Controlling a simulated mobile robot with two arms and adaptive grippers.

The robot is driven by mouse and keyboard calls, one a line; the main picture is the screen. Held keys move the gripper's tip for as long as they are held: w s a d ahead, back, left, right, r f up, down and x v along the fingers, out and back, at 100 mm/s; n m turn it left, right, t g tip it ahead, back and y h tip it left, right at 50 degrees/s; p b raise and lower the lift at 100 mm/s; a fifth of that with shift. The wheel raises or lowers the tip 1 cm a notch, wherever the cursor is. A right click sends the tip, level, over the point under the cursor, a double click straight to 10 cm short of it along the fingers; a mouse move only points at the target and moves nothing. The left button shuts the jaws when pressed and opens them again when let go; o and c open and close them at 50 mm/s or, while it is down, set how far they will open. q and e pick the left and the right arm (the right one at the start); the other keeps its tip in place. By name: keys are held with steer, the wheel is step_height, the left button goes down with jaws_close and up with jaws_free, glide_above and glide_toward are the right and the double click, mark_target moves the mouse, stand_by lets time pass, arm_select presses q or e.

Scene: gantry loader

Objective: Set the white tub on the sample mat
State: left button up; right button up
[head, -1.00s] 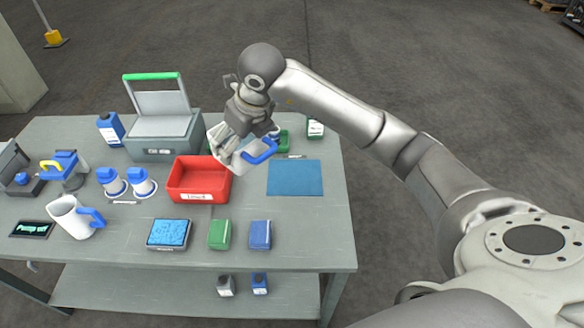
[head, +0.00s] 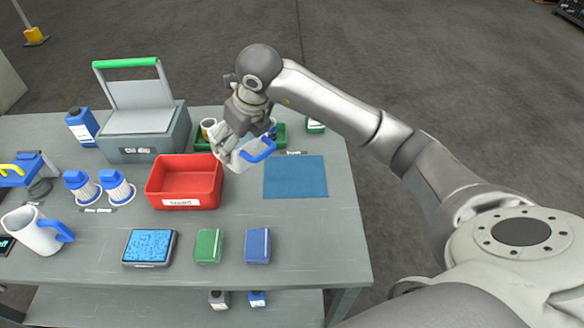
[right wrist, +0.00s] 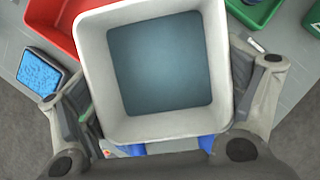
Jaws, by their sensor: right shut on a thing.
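The white tub (head: 243,160) with a blue handle (head: 258,151) is in my right gripper (head: 242,138). In the right wrist view the open tub (right wrist: 150,128) shows a bluish inside, with a gripper finger on either side. The sample mat (head: 296,178) is a flat blue square on the table's right part, and its top is bare. The tub appears to the left of the mat in the head view, over the table between the red bin and the mat. Its height above the table is hard to tell. My left gripper is not in view.
The red bin (head: 183,203) stands left of the mat. A green tray (head: 280,133) lies partly hidden behind the gripper. Blue and green boxes (head: 208,246) and a blue-topped tray (head: 149,247) lie at the front. A grey case (head: 145,135) stands at the back left.

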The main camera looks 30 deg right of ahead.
steer(key=d+f, duration=0.2)
steer(key=d, duration=0.1)
steer(key=s+d+f+p, duration=0.1)
steer(key=d+f, duration=0.2)
steer(key=d, duration=0.1)
steer(key=d+f, duration=0.3)
steer(key=d, duration=0.1)
steer(key=shift+s+d, duration=0.15)
steer(key=shift+s, duration=0.15)
steer(key=f, duration=0.2)
steer(key=f+p, duration=0.1)
steer(key=shift+s+d+f, duration=0.1)
steer(key=shift+d+f, duration=0.3)
steer(key=shift+f, duration=0.1)
steer(key=shift+f, duration=0.1)
steer(key=o, duration=0.9)
